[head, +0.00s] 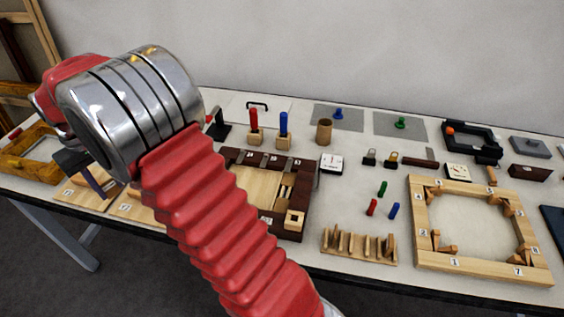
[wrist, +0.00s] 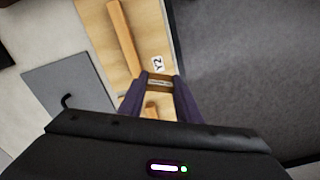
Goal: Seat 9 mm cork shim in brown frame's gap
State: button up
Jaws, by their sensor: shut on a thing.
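My gripper (wrist: 160,84) is shut on a small brown piece (wrist: 159,79) with a pale label, which looks like the cork shim; its marking is too small to read. In the head view my gripper (head: 97,184) points down over the pale boards at the left end of the table. The dark brown frame (head: 311,190) lies mid-table, well to the right of my gripper. It has a pale wooden inside and several numbered labels along its far side. My red arm hides its left and near parts, and I cannot make out which opening is the gap.
A pale board (wrist: 143,40) marked Y2 lies under my gripper, with wooden strips on it. A wooden tray (head: 30,165) stands at far left. Upright red and blue pegs (head: 283,124) stand behind the brown frame. A slotted rack (head: 358,248) and pale frame (head: 480,268) lie right.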

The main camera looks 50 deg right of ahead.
jog(key=s+d+r+n, duration=0.1)
jog(key=s+d, duration=0.5)
jog(key=d, duration=0.4)
jog(key=s+d+r+n, duration=0.1)
jog(key=s+d+r, duration=0.1)
jog(key=s+d, duration=0.7)
jog(key=s+d+n, duration=0.1)
jog(key=s+d, duration=0.5)
jog(key=s, duration=0.4)
jog(key=s+d+n, duration=0.1)
jog(key=s+d, duration=0.5)
jog(key=s, duration=0.3)
jog(key=shift+s+r+n, duration=0.2)
jog(key=shift+s+n, duration=0.15)
jog(key=shift+n, duration=0.05)
jog(key=shift+d, duration=0.1)
jog(key=shift+f, duration=2.9)
jog(key=shift+f, duration=1.05)
